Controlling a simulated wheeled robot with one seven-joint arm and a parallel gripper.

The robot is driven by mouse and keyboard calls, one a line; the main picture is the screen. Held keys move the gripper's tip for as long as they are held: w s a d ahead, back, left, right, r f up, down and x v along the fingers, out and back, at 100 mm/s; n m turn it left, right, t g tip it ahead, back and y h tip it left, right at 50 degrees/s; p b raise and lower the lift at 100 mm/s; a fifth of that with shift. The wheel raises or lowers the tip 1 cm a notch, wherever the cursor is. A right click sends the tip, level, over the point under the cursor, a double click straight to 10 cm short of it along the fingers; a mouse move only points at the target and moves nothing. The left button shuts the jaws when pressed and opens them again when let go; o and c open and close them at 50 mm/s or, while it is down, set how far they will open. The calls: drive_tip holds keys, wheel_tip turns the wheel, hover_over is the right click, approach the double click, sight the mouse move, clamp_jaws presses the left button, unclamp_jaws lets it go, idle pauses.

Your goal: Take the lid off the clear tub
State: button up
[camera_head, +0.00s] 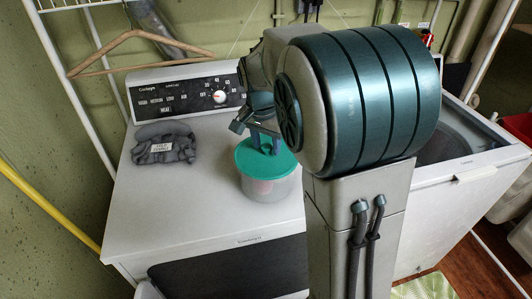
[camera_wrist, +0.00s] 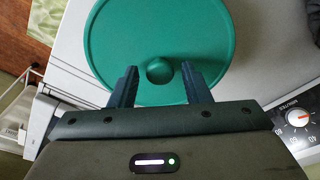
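The clear tub (camera_head: 268,188) stands on top of the white dryer, with its green lid (camera_head: 247,158) on it. My gripper (camera_head: 264,145) is right over the lid. In the wrist view its two dark fingers (camera_wrist: 159,85) are spread apart, one on each side of the knob, with gaps between finger and knob. The gripper is open and holds nothing. My arm hides part of the area right of the tub.
A dark folded cloth (camera_head: 164,145) lies on the dryer top (camera_head: 190,205) left of the tub. The control panel (camera_head: 180,93) rises behind, with a wooden hanger (camera_head: 135,38) above. A white washer (camera_head: 465,165) with an open top stands to the right. The dryer's front left is clear.

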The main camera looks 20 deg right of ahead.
drive_tip(key=c, duration=0.7)
drive_tip(key=shift+c, duration=0.2)
drive_tip(key=shift+r, duration=0.15)
